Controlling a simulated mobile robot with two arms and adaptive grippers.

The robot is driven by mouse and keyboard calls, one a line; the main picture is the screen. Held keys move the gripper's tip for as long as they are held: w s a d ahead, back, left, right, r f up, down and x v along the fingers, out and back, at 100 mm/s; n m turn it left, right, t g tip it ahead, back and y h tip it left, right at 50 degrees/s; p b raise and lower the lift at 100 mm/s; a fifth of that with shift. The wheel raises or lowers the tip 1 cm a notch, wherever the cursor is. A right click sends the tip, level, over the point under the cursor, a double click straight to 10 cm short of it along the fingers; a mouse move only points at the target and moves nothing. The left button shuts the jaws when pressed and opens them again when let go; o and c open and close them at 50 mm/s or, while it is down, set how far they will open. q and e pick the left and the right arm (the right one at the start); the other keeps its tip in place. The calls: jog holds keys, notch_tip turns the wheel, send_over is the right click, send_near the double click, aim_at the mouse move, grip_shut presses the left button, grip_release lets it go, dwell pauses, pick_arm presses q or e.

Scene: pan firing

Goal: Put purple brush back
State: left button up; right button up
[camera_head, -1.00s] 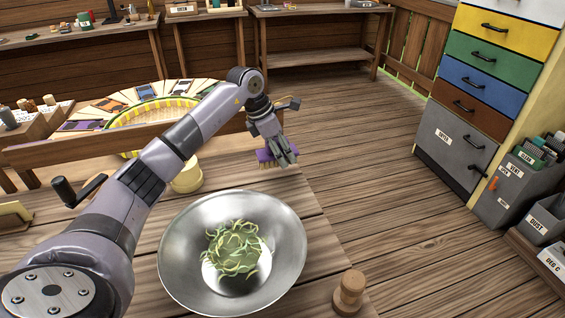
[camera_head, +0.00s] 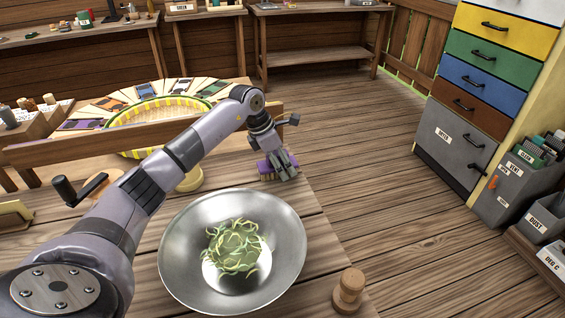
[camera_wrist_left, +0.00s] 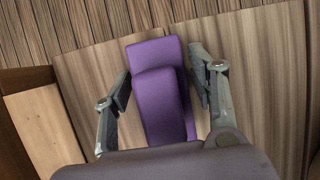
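The purple brush (camera_head: 264,167) has pale bristles pointing down and is at the far right corner of the wooden table (camera_head: 318,237). My left gripper (camera_head: 284,170) reaches over the bowl from the left and has its fingers around the brush. The brush is at or just above the tabletop; I cannot tell if the bristles touch. My right gripper is not in view.
A metal bowl (camera_head: 180,268) with green-yellow strands stands on the table near my arm. A wooden stamp-like piece (camera_head: 348,291) stands at the front right. A yellow-rimmed basket (camera_head: 125,117) is behind the wooden rail. Coloured drawers (camera_head: 487,60) stand at the right, past open floor.

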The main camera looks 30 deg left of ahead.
pick_arm(q)
jog(key=shift+o, duration=0.6)
jog(key=v, duration=1.7)
jog(key=shift+r+b, duration=0.4)
jog(key=shift+b, duration=0.05)
jog(key=shift+w+d, duration=0.1)
